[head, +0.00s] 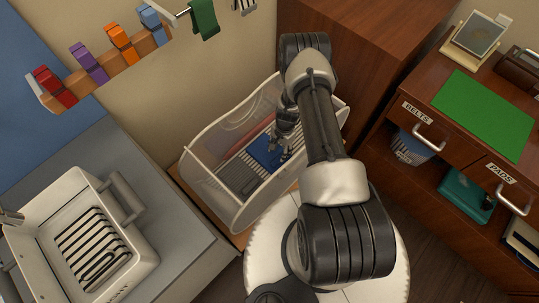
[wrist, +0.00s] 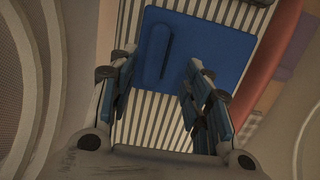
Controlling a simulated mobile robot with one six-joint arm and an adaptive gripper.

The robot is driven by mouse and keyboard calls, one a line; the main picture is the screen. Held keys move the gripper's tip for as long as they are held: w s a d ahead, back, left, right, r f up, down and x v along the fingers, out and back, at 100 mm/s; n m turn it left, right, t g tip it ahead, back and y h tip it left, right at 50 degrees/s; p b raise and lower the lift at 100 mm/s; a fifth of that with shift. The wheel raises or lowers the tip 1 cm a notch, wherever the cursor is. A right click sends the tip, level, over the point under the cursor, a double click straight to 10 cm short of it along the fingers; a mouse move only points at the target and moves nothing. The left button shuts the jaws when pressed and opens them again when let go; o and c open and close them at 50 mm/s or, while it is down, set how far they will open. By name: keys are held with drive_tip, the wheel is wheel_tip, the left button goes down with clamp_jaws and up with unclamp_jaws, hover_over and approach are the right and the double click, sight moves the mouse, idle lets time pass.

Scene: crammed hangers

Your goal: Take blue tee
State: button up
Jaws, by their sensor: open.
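The blue tee (head: 263,154) lies folded among striped cloth inside a clear-sided bin (head: 190,165). In the wrist view the tee (wrist: 215,48) is a flat blue square with a raised, rounded strip, straight ahead of the fingers. My gripper (head: 281,145) reaches down into the bin at the tee. In the wrist view my gripper (wrist: 160,68) is open, with its blue-padded fingers apart and nothing clearly held between them. The right fingertip overlaps the tee's lower edge in the picture; I cannot tell whether it touches. Part of the tee is hidden by the gripper in the head view.
Black-and-white striped cloth (wrist: 160,118) surrounds the tee. A dark grey folded piece (head: 237,179) and a red item (head: 245,133) share the bin. A wooden cabinet (head: 335,50) stands behind, drawers (head: 428,132) to the right. A white basin (head: 45,235) stands left.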

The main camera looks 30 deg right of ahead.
sight(279, 158)
drive_tip(key=shift+s+a+f+b, duration=0.15)
drive_tip(key=shift+f+b, duration=0.4)
drive_tip(key=shift+f, duration=0.8)
drive_tip(key=shift+s+d+f+b, duration=0.15)
drive_tip(key=shift+f+b, duration=0.4)
drive_tip(key=shift+f, duration=0.75)
drive_tip(key=shift+s+a+f, duration=0.1)
drive_tip(key=shift+c, duration=0.4)
clamp_jaws()
